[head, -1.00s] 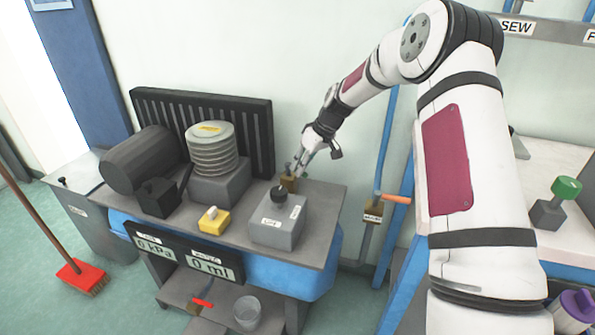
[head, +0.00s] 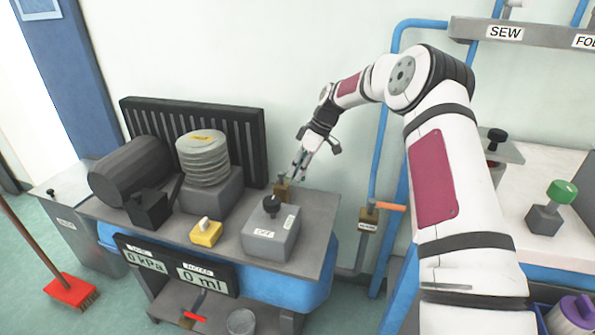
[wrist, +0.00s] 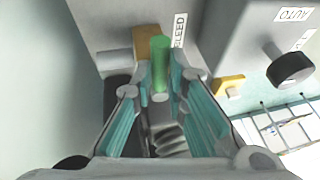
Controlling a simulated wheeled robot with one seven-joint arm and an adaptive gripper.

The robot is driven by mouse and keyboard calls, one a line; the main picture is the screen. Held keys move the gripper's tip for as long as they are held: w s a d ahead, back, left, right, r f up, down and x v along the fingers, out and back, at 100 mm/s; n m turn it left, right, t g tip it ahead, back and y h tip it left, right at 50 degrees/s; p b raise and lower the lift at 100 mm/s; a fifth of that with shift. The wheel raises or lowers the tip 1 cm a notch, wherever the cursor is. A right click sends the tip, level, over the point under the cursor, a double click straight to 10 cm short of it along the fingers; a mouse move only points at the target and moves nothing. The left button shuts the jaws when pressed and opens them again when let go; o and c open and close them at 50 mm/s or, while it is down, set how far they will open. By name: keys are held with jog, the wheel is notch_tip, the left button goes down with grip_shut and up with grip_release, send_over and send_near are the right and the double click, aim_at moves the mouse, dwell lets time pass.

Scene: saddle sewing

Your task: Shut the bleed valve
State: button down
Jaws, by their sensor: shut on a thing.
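The bleed valve is a small brass block (head: 282,190) at the back right of the pump bench, behind a grey control box. In the wrist view the brass block (wrist: 146,42) sits beside a "BLEED" label, with a green upright handle (wrist: 159,68) in front of it. My gripper (head: 297,173) reaches down to the valve from the upper right. In the wrist view its two teal-padded fingers (wrist: 160,92) are shut on the green handle. The handle's lower part is hidden between the fingers.
The grey control box (head: 268,238) with a black knob stands close in front of the valve. A yellow switch (head: 206,234), ribbed stack (head: 203,158) and dark cylinder (head: 130,172) stand further left. The displays (head: 205,278) read 0 kPa and 0 ml. An orange-handled pipe valve (head: 388,206) is to the right.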

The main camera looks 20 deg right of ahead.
jog(key=c, duration=1.6)
grip_release()
jog(key=v, duration=1.2)
